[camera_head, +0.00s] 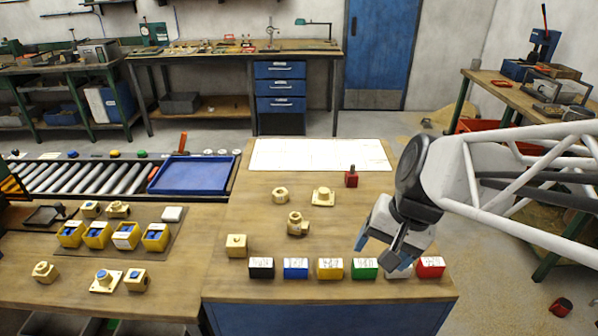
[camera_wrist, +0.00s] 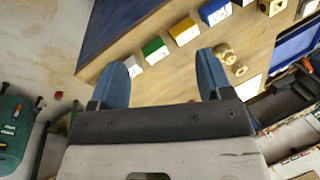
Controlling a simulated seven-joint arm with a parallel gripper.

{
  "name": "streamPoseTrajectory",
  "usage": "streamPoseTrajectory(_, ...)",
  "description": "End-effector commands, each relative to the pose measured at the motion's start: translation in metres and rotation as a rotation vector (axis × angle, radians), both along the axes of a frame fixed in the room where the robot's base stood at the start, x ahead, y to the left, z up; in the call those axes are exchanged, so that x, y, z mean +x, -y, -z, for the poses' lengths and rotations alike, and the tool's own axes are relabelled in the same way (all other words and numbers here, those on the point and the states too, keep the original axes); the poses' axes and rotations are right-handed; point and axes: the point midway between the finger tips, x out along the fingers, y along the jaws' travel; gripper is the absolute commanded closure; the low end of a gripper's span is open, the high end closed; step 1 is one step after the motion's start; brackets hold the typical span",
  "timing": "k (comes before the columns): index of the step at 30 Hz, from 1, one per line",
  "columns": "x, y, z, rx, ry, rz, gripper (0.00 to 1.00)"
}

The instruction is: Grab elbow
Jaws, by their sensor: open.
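The elbow appears to be the brass-coloured fitting (camera_head: 297,224) in the middle of the right-hand table, with a round end on top and another facing sideways. In the wrist view, brass-coloured fittings (camera_wrist: 226,54) lie just right of my right finger; I cannot tell surely which one is the elbow. My gripper (camera_head: 382,255) is open and empty, to the right of the elbow and above the row of coloured blocks. Its blue fingers (camera_wrist: 164,80) stand wide apart in the wrist view, with no fitting between them.
Black (camera_head: 261,268), blue (camera_head: 296,268), yellow (camera_head: 330,269), green (camera_head: 364,268) and red (camera_head: 430,267) labelled blocks line the front edge. Other fittings stand nearby: a hex piece (camera_head: 280,195), a flanged piece (camera_head: 323,196) and a square piece (camera_head: 236,245). A white sheet (camera_head: 320,154) lies behind.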

Motion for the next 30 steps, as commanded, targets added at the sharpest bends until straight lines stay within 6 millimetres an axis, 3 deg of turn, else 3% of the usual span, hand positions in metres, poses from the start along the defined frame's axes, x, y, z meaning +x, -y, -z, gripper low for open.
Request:
streamPoseTrajectory(15, 0.09, -0.054, 0.048, 0.408, -0.323, 0.43, 0.28)
streamPoseTrajectory(30, 0.19, -0.082, 0.109, 0.763, -0.644, 0.877, 0.28)
